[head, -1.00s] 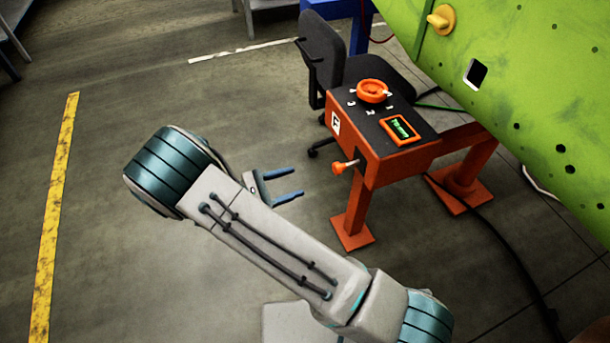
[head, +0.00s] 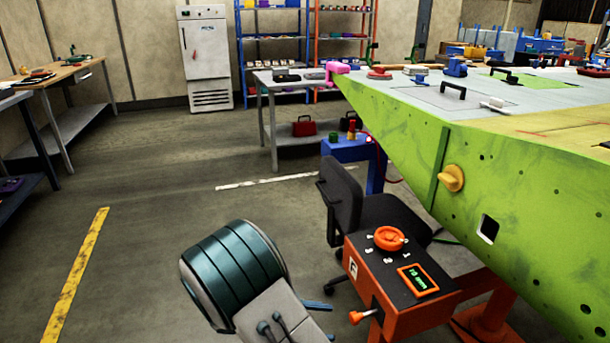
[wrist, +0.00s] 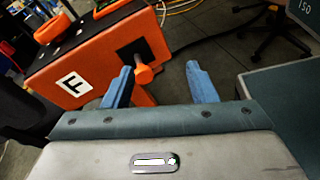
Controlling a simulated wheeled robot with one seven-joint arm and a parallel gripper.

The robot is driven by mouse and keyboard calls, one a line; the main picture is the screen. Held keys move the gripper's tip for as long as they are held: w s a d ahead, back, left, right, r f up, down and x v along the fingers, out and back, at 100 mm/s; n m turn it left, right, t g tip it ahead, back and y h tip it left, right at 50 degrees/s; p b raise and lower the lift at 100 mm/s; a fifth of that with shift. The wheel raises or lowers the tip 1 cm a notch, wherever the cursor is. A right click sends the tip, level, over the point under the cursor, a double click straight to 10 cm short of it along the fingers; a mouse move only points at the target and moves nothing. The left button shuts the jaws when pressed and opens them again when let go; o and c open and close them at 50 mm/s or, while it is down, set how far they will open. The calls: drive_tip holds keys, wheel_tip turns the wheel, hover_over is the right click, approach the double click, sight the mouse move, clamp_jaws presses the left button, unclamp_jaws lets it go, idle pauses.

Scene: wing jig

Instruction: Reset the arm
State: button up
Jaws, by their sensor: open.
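My gripper (wrist: 163,84) is open in the wrist view, its two blue fingers spread apart. The orange lever knob (wrist: 146,74) on the control box shows between the fingers in the picture; I cannot tell the distance, and no contact is visible. In the head view, one blue fingertip shows beside my arm, left of the orange control box (head: 420,318); the rest of the gripper is hidden by the arm. The box has an orange dial (head: 388,238) on top, a display (head: 417,280) and an orange-tipped lever (head: 362,316) on its front.
A green wing panel (head: 540,200) on a jig fills the right. A black office chair (head: 342,195) stands behind the box. A grey table (head: 262,82), a white fridge (head: 207,60) and shelves stand at the back. Floor at left is open, with a yellow line (head: 75,275).

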drive_tip(key=s+d+r+m+y+p, duration=0.3)
drive_tip(key=s+r+m+y+p, duration=0.1)
drive_tip(key=r, duration=0.7)
drive_tip(key=s+d+r+m+t+y+p, duration=0.1)
drive_tip(key=s+d+r+m+y+p, duration=0.3)
drive_tip(key=r+p, duration=0.4)
drive_tip(key=s+d+r+m+y+p, duration=0.4)
drive_tip(key=s+r+m+y+p, duration=0.1)
drive_tip(key=r, duration=1.1)
drive_tip(key=shift+s+d+m+y+p, duration=0.2)
drive_tip(key=shift+s+m+y+p, duration=0.3)
drive_tip(key=shift+m+y, duration=0.75)
drive_tip(key=shift+s+m+h, duration=0.1)
drive_tip(key=shift+m+h, duration=0.15)
